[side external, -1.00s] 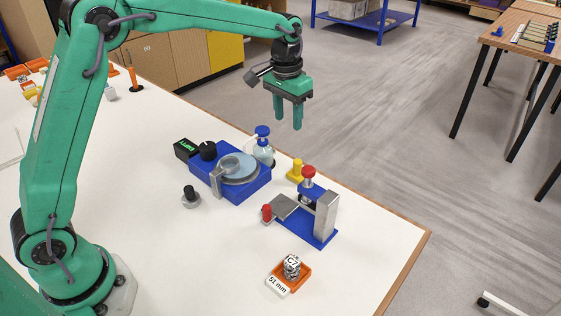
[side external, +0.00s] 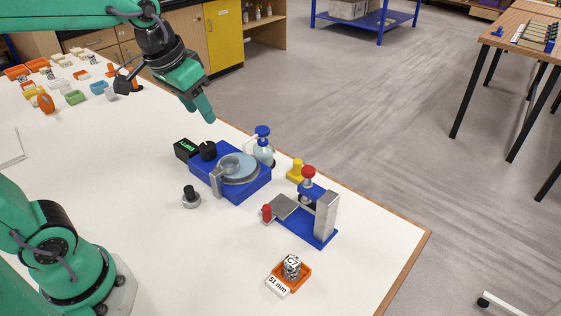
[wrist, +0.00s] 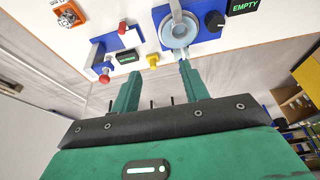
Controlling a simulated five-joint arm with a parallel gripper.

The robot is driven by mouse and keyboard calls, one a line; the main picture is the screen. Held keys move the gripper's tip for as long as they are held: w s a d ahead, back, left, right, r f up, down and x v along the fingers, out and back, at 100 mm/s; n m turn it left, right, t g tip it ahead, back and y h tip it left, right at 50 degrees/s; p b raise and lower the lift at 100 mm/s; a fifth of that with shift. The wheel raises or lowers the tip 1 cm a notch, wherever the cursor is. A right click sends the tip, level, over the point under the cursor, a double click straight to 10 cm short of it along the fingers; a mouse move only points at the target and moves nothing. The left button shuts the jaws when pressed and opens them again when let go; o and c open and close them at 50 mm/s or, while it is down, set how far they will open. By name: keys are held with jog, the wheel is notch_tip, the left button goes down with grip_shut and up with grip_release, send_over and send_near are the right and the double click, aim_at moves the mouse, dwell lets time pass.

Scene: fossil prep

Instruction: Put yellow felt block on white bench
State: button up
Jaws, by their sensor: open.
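A small yellow block with a round knob on top (side external: 296,171) stands upright on the white bench (side external: 110,180) near its far edge, behind the blue press. I take it for the yellow felt block; its material is too small to tell. It also shows in the wrist view (wrist: 153,61), beyond my fingertips. My gripper (side external: 207,114) is in the air behind and left of the blue polishing unit, tilted, well apart from the yellow block. In the wrist view my gripper (wrist: 155,76) has its fingers apart with nothing between them.
The blue polishing unit (side external: 259,187), a spray bottle (side external: 264,150) and a blue press (side external: 322,233) crowd around the yellow block. An orange tray (side external: 302,282) holds a marked piece. Small coloured items stand at the back left.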

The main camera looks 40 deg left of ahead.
jog(key=s+a+f+t, duration=0.1)
jog(key=s+f, duration=0.2)
jog(key=s, duration=0.6)
jog(key=shift+s+a+f+t, duration=0.2)
jog(key=shift+s+t, duration=0.1)
jog(key=shift+s, duration=0.1)
dwell(0.7)
